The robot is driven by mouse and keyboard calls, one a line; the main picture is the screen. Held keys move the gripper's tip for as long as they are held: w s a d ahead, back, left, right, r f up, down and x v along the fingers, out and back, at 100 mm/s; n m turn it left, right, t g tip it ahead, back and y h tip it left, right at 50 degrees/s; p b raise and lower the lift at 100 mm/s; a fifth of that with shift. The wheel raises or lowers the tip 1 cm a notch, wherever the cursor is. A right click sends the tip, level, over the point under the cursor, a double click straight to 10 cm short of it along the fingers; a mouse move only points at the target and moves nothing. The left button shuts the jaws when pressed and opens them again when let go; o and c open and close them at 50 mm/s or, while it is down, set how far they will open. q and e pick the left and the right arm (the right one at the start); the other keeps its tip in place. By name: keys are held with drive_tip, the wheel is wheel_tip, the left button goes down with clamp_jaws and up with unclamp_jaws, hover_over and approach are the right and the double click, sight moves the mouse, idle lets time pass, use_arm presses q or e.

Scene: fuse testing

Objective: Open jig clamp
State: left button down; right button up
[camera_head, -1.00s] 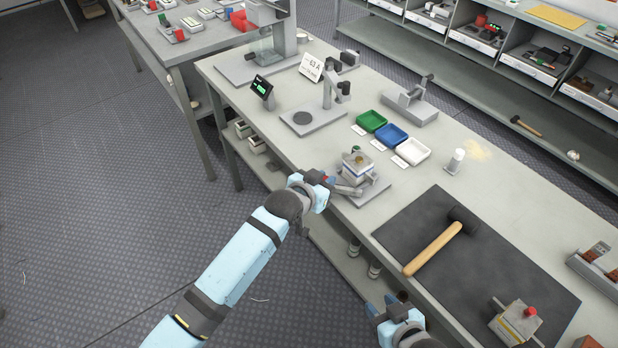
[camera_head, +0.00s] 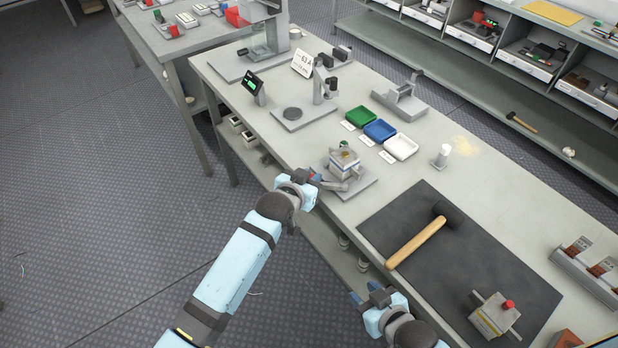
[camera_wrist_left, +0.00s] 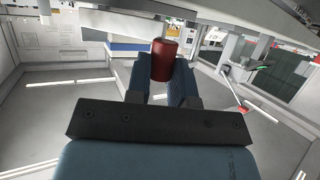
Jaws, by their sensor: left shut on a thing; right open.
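The jig (camera_head: 345,162) stands on a grey base plate (camera_head: 362,188) near the bench's front edge, with a boxy block and a brass-coloured top in it. A clamp lever reaches from the jig toward my left gripper. My left gripper (camera_head: 315,181) is at the front of the jig, shut on the lever's red handle. In the left wrist view the red handle (camera_wrist_left: 163,60) sits between the two blue fingers. The brass top's contact with the clamp is too small to tell. My right gripper (camera_head: 367,298) is open and empty, low in front of the bench.
Green (camera_head: 360,117), blue (camera_head: 379,130) and white (camera_head: 401,147) trays lie behind the jig. A mallet (camera_head: 418,240) and another boxy unit with a red knob (camera_head: 495,314) lie on the dark mat (camera_head: 460,255) to the right. A small stand (camera_head: 305,113) is at the left.

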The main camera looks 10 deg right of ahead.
use_arm(q)
drive_tip(key=c, duration=1)
unclamp_jaws()
drive_tip(key=v, duration=1.4)
drive_tip(key=shift+r, duration=0.15)
drive_tip(key=shift+w, duration=0.1)
